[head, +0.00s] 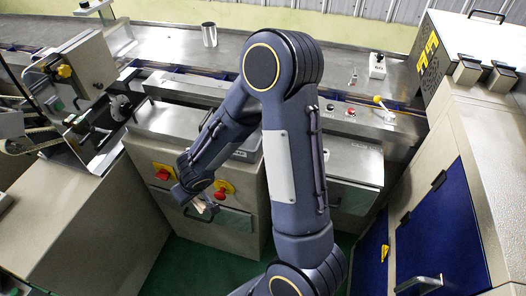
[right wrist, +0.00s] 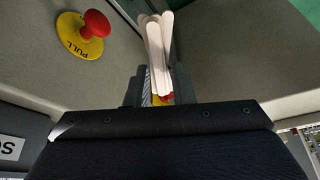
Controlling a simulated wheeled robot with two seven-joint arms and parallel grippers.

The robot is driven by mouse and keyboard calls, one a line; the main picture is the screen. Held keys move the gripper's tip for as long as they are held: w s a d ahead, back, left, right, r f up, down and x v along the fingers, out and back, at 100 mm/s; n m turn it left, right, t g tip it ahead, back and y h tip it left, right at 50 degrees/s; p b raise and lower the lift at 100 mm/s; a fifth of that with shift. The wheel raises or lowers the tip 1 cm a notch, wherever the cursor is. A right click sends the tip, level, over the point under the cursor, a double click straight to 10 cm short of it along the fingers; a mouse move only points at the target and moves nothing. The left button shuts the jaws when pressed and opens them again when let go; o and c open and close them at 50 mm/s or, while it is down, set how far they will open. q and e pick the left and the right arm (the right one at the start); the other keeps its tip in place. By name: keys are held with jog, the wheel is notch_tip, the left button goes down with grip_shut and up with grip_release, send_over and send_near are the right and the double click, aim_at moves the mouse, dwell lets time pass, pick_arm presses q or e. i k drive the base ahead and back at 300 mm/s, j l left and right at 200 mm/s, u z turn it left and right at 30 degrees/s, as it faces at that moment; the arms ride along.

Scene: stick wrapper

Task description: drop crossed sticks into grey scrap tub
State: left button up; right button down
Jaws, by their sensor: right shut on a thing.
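The pale wooden sticks (right wrist: 158,42) stand out of my right gripper (right wrist: 155,88) in the right wrist view. They are bunched together, with their rounded ends slightly fanned. The gripper is shut on them. In the head view, my right gripper (head: 203,211) hangs low in front of the machine's front panel, with the small pale sticks (head: 199,206) at its tip. I cannot make out a grey scrap tub in either view. My left gripper is not in view.
Red stop buttons on yellow discs (head: 163,173) (head: 224,190) sit on the panel close to the gripper; one also shows in the right wrist view (right wrist: 85,34). A metal cup (head: 209,35) stands on the bench behind. Green floor (head: 195,262) shows below.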

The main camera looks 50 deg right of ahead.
aim_at(251, 142)
jog(key=k+z, duration=0.1)
jog(key=z, duration=0.8)
jog(key=k+l+z, duration=0.1)
jog(key=z, duration=0.4)
